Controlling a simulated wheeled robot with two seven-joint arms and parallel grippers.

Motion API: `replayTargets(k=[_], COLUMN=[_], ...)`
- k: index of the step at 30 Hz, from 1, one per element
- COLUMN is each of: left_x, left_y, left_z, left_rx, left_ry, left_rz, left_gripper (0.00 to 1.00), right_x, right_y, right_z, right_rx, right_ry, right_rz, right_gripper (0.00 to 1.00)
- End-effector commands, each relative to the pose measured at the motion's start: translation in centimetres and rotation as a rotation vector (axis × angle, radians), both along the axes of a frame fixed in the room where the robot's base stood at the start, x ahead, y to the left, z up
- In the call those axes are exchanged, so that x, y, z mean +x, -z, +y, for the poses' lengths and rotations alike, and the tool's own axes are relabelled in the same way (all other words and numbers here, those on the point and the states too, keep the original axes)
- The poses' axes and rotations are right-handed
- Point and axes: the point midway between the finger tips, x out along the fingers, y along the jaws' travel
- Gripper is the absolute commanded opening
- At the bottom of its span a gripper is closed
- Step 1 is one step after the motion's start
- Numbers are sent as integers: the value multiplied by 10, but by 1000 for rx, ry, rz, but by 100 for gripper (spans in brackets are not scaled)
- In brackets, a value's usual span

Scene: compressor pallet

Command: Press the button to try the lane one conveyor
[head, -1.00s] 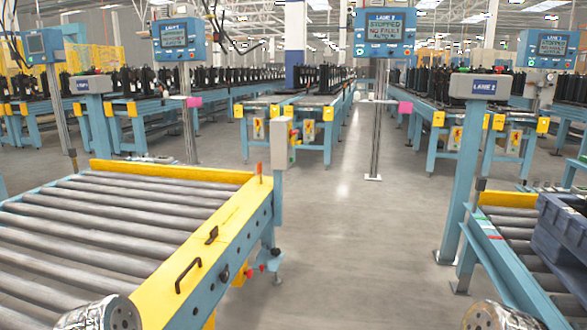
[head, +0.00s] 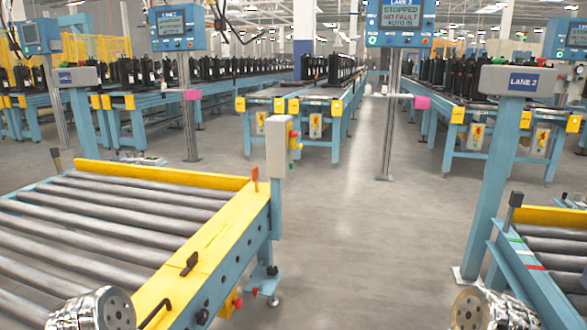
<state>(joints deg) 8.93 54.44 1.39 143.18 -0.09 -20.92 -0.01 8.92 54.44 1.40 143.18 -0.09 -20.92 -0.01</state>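A blue panel (head: 175,28) on a post at the upper left carries a screen. Its lane label is too small to read surely. A larger blue panel (head: 402,22) on the middle post reads STOPPED, NO FAULT, AUTO IN, with small coloured buttons below its screen. A grey control box (head: 278,147) with red and yellow-green buttons on its right side stands at the far right corner of the near left roller conveyor (head: 90,215). Neither gripper shows. Only round metal parts of my arms appear at the bottom edge.
A sign post marked LANE 2 (head: 516,82) stands at the right, beside another roller conveyor (head: 560,245). Open grey floor (head: 345,215) runs between the conveyors. Behind are conveyor lines loaded with black units (head: 240,66).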

Motion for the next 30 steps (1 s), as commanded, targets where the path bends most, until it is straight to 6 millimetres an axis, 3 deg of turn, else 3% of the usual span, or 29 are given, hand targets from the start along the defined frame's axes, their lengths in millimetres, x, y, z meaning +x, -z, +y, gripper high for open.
replayTargets(k=[1, 6, 7, 30], left_x=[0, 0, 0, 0], left_y=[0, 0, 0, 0], left_z=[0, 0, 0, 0], left_rx=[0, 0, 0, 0], left_ry=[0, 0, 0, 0], left_rz=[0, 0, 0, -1], left_gripper=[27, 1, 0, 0], right_x=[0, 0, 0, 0], right_y=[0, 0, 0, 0], right_z=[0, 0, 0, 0], right_rx=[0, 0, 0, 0], right_ry=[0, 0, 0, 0], right_rz=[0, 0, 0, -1], right_gripper=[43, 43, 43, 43])
